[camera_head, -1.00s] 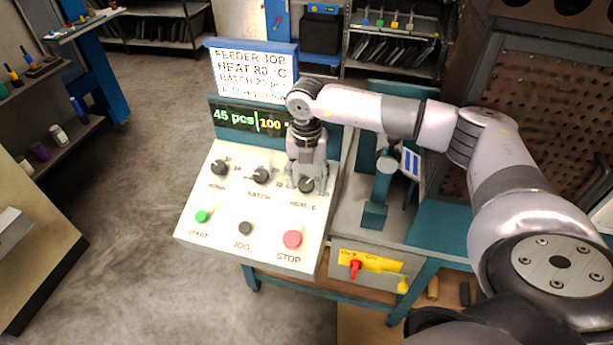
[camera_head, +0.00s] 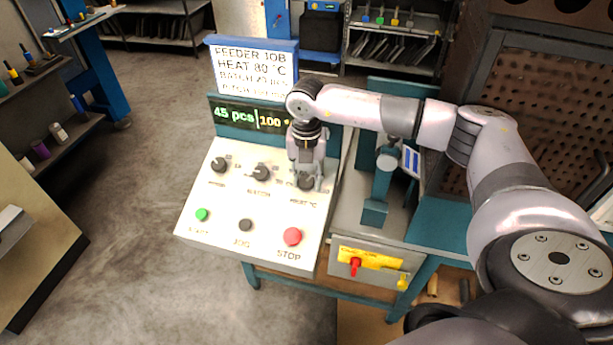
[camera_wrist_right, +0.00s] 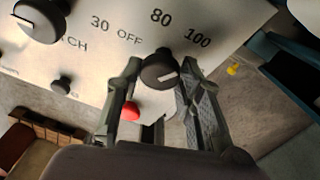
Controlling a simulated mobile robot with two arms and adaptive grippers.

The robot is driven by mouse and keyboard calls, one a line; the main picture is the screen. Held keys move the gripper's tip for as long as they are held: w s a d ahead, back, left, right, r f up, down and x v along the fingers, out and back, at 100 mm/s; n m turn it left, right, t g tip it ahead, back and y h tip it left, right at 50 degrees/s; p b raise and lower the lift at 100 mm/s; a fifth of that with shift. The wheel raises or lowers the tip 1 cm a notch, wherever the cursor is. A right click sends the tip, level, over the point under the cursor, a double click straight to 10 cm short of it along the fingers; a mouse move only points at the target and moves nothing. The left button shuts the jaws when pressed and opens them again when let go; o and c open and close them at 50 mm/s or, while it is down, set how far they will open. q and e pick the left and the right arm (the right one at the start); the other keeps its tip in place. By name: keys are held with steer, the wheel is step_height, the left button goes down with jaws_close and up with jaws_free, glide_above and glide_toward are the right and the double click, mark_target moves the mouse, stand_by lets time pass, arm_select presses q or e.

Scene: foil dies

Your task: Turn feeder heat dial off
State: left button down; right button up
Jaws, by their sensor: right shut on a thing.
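The feeder heat dial (camera_head: 304,184) is a black knob at the upper right of the white sloped panel (camera_head: 215,240), above the red STOP button. My right gripper (camera_head: 308,182) reaches down over it and is shut on it. In the right wrist view the heat dial (camera_wrist_right: 160,68) sits between the two grey fingers (camera_wrist_right: 162,85), with a pale pointer mark on its top. Printed marks 30, OFF, 80 and 100 show around it. The display (camera_head: 250,117) reads 45 pcs and 100, partly hidden by my arm. My left gripper is out of view.
Two more black dials, the batch dial (camera_head: 261,173) and the left dial (camera_head: 220,165), stand in the same row. Below are the green START button (camera_head: 202,215), black JOG button (camera_head: 245,225) and red STOP button (camera_head: 292,237). A sign (camera_head: 253,72) stands behind.

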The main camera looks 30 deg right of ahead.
steer(key=shift+c, duration=0.7)
